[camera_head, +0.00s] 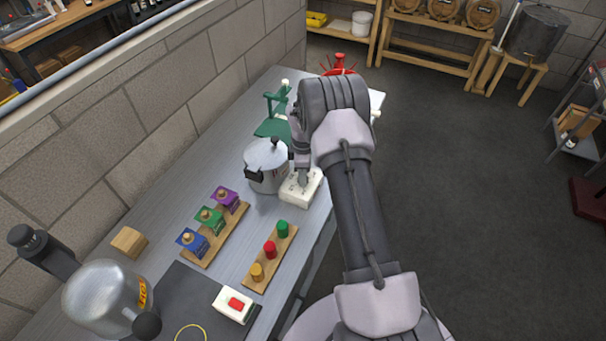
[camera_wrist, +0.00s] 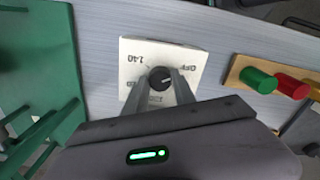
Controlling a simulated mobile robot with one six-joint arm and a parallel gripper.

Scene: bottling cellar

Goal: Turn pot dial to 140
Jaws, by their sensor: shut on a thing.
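The dial box is a white block in the head view (camera_head: 292,198), close in front of the steel pot (camera_head: 262,180). It also shows in the wrist view (camera_wrist: 188,57), with "140" at upper left, "OFF" at upper right and further marks lower down, partly hidden by my fingers. The round black dial knob (camera_wrist: 159,75) is at its middle, with a small light mark that seems to point right, toward the OFF side. My gripper (camera_wrist: 163,88) is shut on the knob; it also shows in the head view (camera_head: 303,181), coming down over the box.
A wooden board (camera_head: 271,258) with yellow, red and green cylinders and another (camera_head: 214,235) with blue, green and purple pieces stand nearby. A green stand (camera_head: 273,126) is behind the pot. A red-button box (camera_head: 234,306) is near the front. A block wall borders the left.

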